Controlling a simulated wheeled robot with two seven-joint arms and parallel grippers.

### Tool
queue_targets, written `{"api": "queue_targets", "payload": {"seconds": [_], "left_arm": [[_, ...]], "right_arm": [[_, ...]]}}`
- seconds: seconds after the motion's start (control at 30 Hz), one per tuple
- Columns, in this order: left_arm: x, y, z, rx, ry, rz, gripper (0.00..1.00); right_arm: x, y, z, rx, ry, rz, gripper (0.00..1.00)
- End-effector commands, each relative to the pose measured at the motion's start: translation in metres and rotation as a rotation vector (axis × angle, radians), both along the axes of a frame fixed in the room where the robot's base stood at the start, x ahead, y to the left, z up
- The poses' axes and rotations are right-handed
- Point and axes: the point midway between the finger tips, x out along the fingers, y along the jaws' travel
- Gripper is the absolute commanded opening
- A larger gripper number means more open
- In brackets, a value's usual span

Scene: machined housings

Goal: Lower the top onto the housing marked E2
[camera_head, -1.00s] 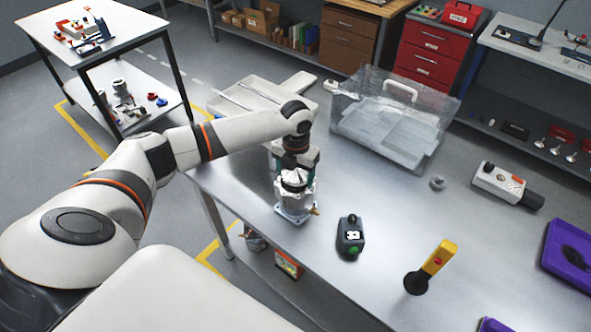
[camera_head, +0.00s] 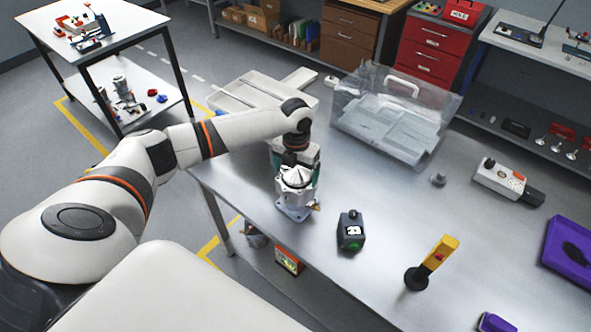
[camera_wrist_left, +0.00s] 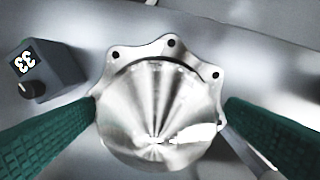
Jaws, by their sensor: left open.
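The silver conical top (camera_head: 297,176) sits on the pale metal housing (camera_head: 294,203) near the table's left front edge, with no clear gap between them. In the left wrist view the top (camera_wrist_left: 155,115) fills the middle, over a scalloped flange (camera_wrist_left: 171,46) with dark holes. The top looks slightly offset from the flange there, but I cannot tell how well it is seated. My left gripper (camera_wrist_left: 160,104) is open, one green finger on either side of the top. I cannot read an E2 mark on the housing. My right gripper is not in view.
A dark box with a number display (camera_head: 350,231) stands right of the housing. A clear bin (camera_head: 397,115) and a white tray (camera_head: 235,98) are behind. The table's middle is mostly clear.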

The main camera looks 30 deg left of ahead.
Motion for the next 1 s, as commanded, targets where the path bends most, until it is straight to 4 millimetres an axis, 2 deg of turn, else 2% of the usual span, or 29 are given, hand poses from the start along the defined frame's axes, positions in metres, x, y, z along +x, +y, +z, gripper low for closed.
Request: {"api": "queue_targets", "payload": {"seconds": [0.07,0.17,0.5,0.7,1.0], "left_arm": [[-0.003,-0.002,-0.003,0.0,0.01,-0.003,0.97],[-0.002,-0.001,0.006,0.0,0.006,-0.003,0.97],[-0.001,0.0,0.079,-0.001,-0.004,-0.001,0.97],[-0.002,0.0,0.11,0.0,-0.004,0.0,0.97],[-0.003,0.0,0.121,0.0,-0.001,0.0,0.97]], "right_arm": [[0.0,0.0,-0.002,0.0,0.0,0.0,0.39],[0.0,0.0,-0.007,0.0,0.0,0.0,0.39],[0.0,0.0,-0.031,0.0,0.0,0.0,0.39],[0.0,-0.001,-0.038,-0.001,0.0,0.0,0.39],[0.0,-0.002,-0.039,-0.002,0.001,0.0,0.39]]}}
